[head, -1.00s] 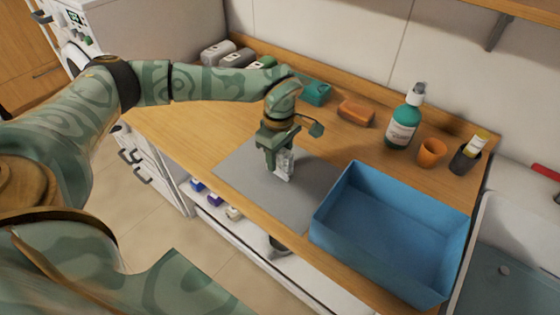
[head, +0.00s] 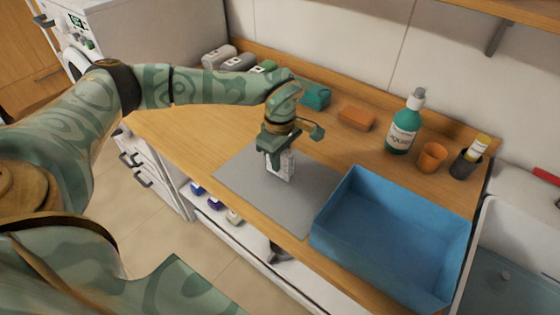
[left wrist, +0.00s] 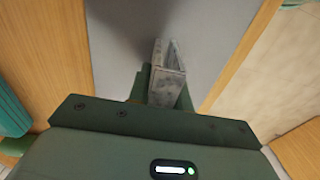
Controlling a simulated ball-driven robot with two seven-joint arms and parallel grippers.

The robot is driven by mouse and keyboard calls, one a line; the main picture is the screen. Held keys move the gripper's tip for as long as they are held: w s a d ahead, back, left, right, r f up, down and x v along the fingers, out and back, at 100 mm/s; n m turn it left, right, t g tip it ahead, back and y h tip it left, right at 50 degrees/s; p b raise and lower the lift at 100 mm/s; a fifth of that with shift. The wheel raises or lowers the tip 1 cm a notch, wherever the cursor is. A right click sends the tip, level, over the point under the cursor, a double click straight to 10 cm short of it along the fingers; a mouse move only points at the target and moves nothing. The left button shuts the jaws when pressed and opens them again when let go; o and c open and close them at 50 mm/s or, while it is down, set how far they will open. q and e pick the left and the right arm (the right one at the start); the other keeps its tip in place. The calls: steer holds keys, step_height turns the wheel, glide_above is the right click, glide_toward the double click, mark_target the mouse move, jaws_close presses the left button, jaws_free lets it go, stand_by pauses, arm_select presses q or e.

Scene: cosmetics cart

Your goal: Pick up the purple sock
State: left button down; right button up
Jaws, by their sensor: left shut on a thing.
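My left gripper (head: 279,163) is over the grey mat (head: 240,178) on the wooden counter. It is shut on a pale, speckled grey-white thing (head: 284,166), which also shows between the fingers in the left wrist view (left wrist: 167,78). I cannot tell whether that thing touches the mat. On the shelf below the counter's front edge lies a small purple item (head: 215,203), possibly the purple sock, too small to be sure. It sits between a blue item (head: 197,188) and a beige item (head: 233,216), apart from my gripper. My right gripper is not in view.
A blue open bin (head: 335,246) stands right of the mat. Behind are a teal block (head: 316,97), an orange block (head: 356,118), a green pump bottle (head: 403,125), an orange cup (head: 431,157) and a dark holder (head: 465,163). A dark thing (head: 278,253) shows low under the counter edge.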

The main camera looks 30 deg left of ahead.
arm_select(q)
steer(key=s+a+r+p, duration=0.2)
steer(key=s+r+p, duration=0.1)
steer(key=s+r, duration=0.8)
steer(key=s, duration=0.3)
steer(key=shift+r, duration=0.2)
steer(key=c, duration=2.1)
jaws_free()
steer(key=shift+w+a, duration=0.1)
steer(key=shift+c, duration=0.2)
